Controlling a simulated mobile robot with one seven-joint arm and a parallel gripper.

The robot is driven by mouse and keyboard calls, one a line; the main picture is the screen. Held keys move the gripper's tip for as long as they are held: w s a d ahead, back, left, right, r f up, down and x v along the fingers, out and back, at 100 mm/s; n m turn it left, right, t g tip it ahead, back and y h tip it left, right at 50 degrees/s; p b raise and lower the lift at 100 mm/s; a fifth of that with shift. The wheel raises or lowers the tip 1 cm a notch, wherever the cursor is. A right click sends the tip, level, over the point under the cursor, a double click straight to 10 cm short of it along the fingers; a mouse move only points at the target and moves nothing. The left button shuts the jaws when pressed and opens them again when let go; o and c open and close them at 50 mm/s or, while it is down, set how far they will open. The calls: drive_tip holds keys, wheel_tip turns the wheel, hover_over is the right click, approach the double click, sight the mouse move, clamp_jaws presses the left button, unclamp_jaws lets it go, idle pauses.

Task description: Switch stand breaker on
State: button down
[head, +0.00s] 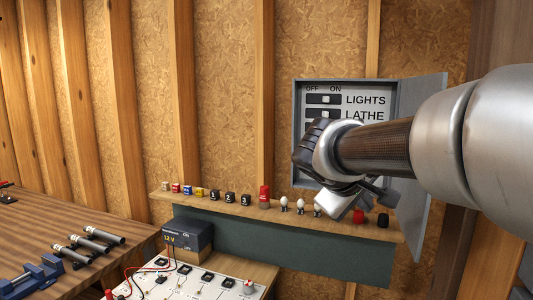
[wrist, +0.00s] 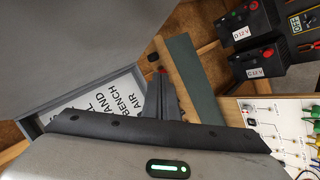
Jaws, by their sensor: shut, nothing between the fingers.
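The grey breaker panel (head: 298,130) hangs open on the wall in the head view, with OFF and ON marked at the top. Its LIGHTS and LATHE rows show; my arm covers the rows below. In the wrist view part of the panel's white label face (wrist: 92,106) shows, turned and cut off, with STAND, BENCH and AIR lettering. The stand breaker's switch is hidden in both views. My gripper (head: 345,207) is shut and empty, in front of the panel's lower part. Its fingers also show in the wrist view (wrist: 160,98); contact with the panel cannot be told.
The open panel door (head: 428,95) stands at the right, behind my arm. A wooden shelf (head: 235,208) below the panel carries bulbs, small blocks and red and black caps, close under my gripper. A 12 V battery box (head: 188,234) and a white terminal board (head: 185,284) are lower left.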

drive_tip(key=w+a+r+n+t+h+b, duration=0.1)
drive_tip(key=w+a+r+n+t, duration=0.2)
drive_tip(key=w+a, duration=0.3)
drive_tip(key=w+a+r+n+t+h+b, duration=0.1)
drive_tip(key=w+a+r+n+t+b, duration=0.1)
drive_tip(key=w+a, duration=0.5)
drive_tip(key=w+r+n+t, duration=0.1)
drive_tip(key=w+r+t, duration=0.1)
drive_tip(key=w, duration=0.4)
drive_tip(key=shift+n, duration=0.4)
drive_tip(key=p+x, duration=0.3)
drive_tip(key=x, duration=0.7)
drive_tip(key=shift+d+f+b, duration=0.1)
drive_tip(key=shift+b, duration=0.35)
